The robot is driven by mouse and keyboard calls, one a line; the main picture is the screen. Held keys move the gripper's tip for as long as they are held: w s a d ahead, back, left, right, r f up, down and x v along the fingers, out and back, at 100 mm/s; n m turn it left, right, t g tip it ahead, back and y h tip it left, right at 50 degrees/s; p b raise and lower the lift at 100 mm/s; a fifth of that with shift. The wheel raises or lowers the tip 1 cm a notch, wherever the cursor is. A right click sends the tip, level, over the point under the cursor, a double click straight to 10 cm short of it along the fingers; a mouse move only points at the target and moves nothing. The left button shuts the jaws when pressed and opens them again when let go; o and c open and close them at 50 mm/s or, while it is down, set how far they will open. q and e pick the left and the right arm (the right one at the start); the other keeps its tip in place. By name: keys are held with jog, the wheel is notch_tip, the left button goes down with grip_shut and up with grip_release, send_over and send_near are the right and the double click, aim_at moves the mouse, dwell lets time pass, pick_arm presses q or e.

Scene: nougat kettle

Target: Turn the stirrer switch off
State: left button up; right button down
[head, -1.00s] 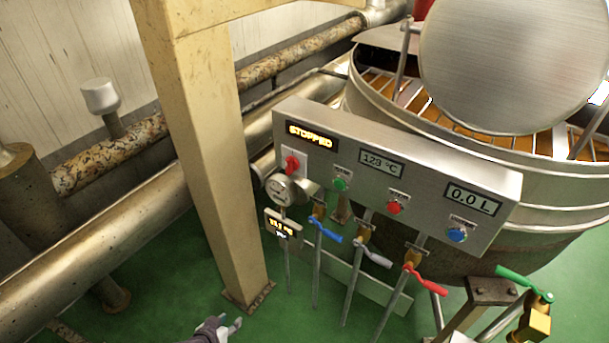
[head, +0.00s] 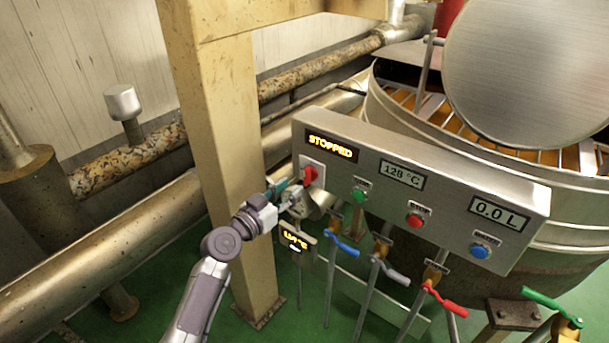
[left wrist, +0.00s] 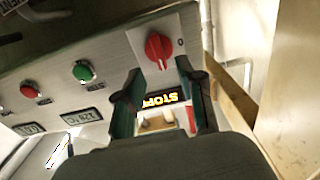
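The stirrer switch is a red rotary knob (head: 310,175) on a pale plate at the left end of the steel control panel (head: 450,205). The display above it (head: 331,146) reads STOPPED. In the left wrist view the knob (left wrist: 158,48) shows upside down beside a "0" mark, just beyond the fingertips. My left gripper (head: 289,193) is just left of and below the knob. In the left wrist view its two dark green fingers (left wrist: 158,82) are apart with nothing held between them. I see no contact with the knob. My right gripper is out of view.
A green button (head: 359,195), a red button (head: 414,220) and a blue button (head: 480,250) sit along the panel. Valves with coloured handles hang below. A beige post (head: 222,130) stands left of the panel, close behind my left arm. The kettle is behind the panel.

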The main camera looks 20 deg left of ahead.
aim_at(304, 177)
pick_arm(q)
jog(key=x, duration=0.6)
jog(key=shift+w, duration=0.2)
grip_shut()
